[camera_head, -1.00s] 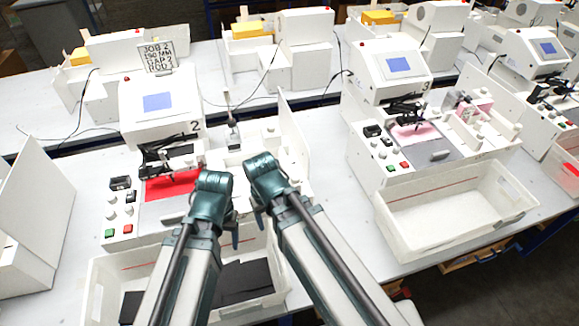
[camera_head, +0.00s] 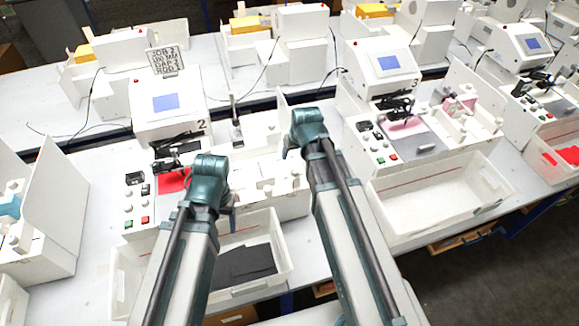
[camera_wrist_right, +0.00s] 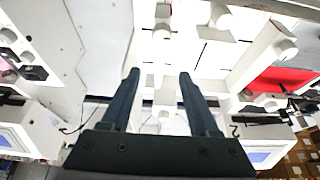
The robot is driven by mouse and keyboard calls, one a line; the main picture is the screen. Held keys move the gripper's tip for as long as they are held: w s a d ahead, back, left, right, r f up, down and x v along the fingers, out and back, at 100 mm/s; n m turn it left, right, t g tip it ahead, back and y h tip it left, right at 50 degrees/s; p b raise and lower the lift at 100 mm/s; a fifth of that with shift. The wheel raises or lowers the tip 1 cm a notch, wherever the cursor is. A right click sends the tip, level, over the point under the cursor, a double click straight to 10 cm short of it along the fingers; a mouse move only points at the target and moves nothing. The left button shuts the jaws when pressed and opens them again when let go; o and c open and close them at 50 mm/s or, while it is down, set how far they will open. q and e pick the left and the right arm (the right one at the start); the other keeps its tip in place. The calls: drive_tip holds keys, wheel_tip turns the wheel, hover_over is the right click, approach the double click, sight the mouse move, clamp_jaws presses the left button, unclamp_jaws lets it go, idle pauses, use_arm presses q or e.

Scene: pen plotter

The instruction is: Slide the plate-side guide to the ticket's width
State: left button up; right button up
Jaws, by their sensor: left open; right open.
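Station 2's machine (camera_head: 168,110) has a red plate (camera_head: 172,181), partly hidden by my left gripper. Right of the plate is a white bed (camera_head: 255,172) with small knobs and blocks. In the right wrist view, white knobbed blocks (camera_wrist_right: 163,22) stand on this bed, beside the red plate (camera_wrist_right: 285,77); I cannot tell which is the plate-side guide. No ticket is clearly visible. My left gripper (camera_head: 225,192) is open, in front of the plate's right side. My right gripper (camera_head: 290,145) is open and empty over the bed's right side; its two fingers (camera_wrist_right: 157,80) stand apart.
A white bin (camera_head: 283,262) with black sheets stands in front of the machine. A job sign (camera_head: 165,61) stands on top. Buttons (camera_head: 137,205) are left of the plate. Station 3 (camera_head: 387,62) and its empty bin (camera_head: 440,195) are to the right.

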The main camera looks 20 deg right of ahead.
sight(290, 163)
drive_tip(key=b+x, duration=1.1)
drive_tip(key=x, duration=0.1)
drive_tip(key=shift+w+f, duration=0.1)
drive_tip(key=shift+f, duration=0.3)
clamp_jaws()
idle(0.8)
